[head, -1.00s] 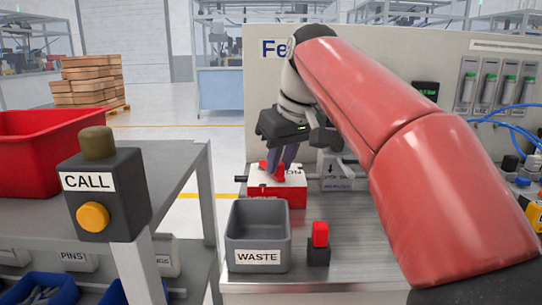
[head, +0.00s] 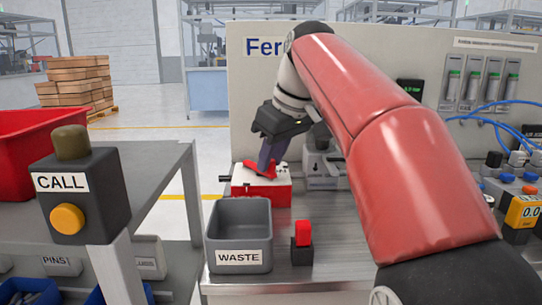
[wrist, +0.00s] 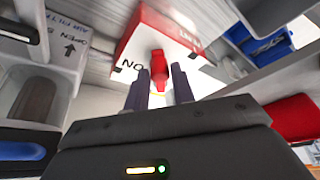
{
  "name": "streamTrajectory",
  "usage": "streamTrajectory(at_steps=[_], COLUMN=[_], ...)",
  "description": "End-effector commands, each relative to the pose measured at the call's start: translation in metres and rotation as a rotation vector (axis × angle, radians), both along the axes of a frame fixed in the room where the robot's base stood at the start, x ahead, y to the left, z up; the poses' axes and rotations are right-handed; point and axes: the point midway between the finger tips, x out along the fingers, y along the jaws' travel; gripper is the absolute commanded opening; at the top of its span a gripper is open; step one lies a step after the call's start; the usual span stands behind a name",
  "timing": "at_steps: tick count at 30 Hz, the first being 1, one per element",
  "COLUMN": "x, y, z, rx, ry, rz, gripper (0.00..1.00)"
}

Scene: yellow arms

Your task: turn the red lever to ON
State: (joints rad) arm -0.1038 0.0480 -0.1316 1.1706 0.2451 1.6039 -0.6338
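The red lever (head: 251,168) is on a red box with a white top (head: 276,184) on the metal bench. In the wrist view the lever (wrist: 158,66) stands between my two dark fingers. The ON label (wrist: 132,65) shows upside down on the white top, to the left of the lever. My gripper (head: 268,164) points down at the box from above. The lever's base is partly hidden by the fingers.
A grey WASTE bin (head: 240,258) stands in front of the box, with a small red-topped black block (head: 302,243) to its right. A grey fixture (head: 322,165) sits close to the box's right. A CALL post (head: 72,195) stands at the left.

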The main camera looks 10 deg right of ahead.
Motion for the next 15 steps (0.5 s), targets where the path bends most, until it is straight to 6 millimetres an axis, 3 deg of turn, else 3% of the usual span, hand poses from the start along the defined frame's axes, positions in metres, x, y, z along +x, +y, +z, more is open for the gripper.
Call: streamTrajectory(at_steps=[4, 11, 15], x=[-0.0001, -0.0003, -0.0026], y=[0.0002, 0.0, -0.0023], z=[0.0, -0.0003, 0.0093], rx=[0.0, 0.0, 0.0], ry=[0.001, 0.002, 0.001], rz=[0.0, -0.001, -0.002], gripper=[0.42, 0.42, 0.42])
